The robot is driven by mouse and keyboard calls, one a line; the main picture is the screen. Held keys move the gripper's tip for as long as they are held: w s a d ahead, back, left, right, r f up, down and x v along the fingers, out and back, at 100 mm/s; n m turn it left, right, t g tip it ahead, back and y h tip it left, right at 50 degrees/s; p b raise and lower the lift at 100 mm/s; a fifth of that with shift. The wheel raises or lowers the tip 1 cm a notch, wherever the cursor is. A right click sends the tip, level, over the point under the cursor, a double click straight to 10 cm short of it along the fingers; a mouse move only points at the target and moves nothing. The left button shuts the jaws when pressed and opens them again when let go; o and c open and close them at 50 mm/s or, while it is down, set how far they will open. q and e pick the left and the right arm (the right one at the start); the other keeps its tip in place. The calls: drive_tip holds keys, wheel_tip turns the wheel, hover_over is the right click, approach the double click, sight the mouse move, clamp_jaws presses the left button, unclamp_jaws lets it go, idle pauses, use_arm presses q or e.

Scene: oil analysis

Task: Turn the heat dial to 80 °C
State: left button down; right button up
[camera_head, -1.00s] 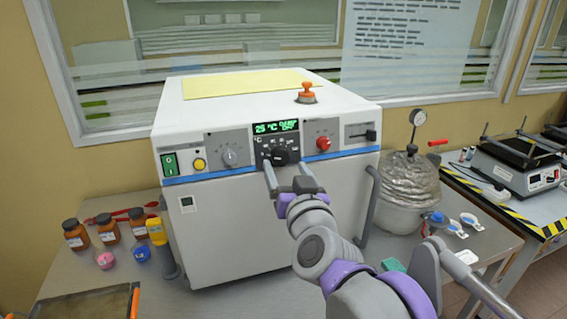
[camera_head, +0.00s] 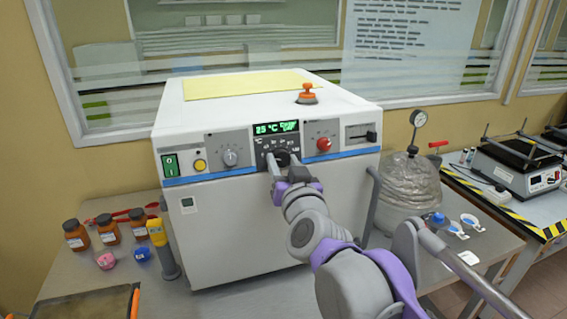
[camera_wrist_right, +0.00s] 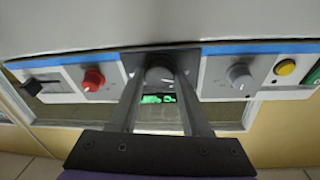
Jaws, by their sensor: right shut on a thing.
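The heat dial (camera_head: 282,157) is a dark knob under the green display (camera_head: 276,128) on the front panel of the white oven-like machine. The display shows a °C reading that looks like 25, though the first digit is blurred. My right gripper (camera_head: 278,164) is shut on the dial, one finger on each side, and partly hides it. In the right wrist view the fingers (camera_wrist_right: 160,84) flank the dial (camera_wrist_right: 159,75), with the display (camera_wrist_right: 158,98) between them, upside down. My left gripper is not in view.
A grey knob (camera_head: 230,157) and a red knob (camera_head: 323,143) flank the dial's panel. A green switch (camera_head: 170,164) and yellow button (camera_head: 199,164) sit further left. Brown bottles (camera_head: 108,228) stand left of the machine; a foil-wrapped vessel (camera_head: 411,182) with a gauge stands right.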

clamp_jaws()
drive_tip(key=shift+m, duration=0.3)
drive_tip(key=m+h+p, duration=0.1)
drive_tip(key=m, duration=0.2)
drive_tip(key=shift+a+r, duration=0.1)
drive_tip(key=m+h+p, duration=0.1)
drive_tip(key=m, duration=0.4)
drive_tip(key=shift+g, duration=0.4)
drive_tip(key=m+g, duration=0.1)
drive_tip(key=m, duration=0.4)
drive_tip(key=shift+r+m+h+p, duration=0.1)
drive_tip(key=shift+m+h+p, duration=0.2)
drive_tip(key=shift+p, duration=0.1)
drive_tip(key=shift+m+g, duration=0.6)
drive_tip(key=shift+m, duration=1.6)
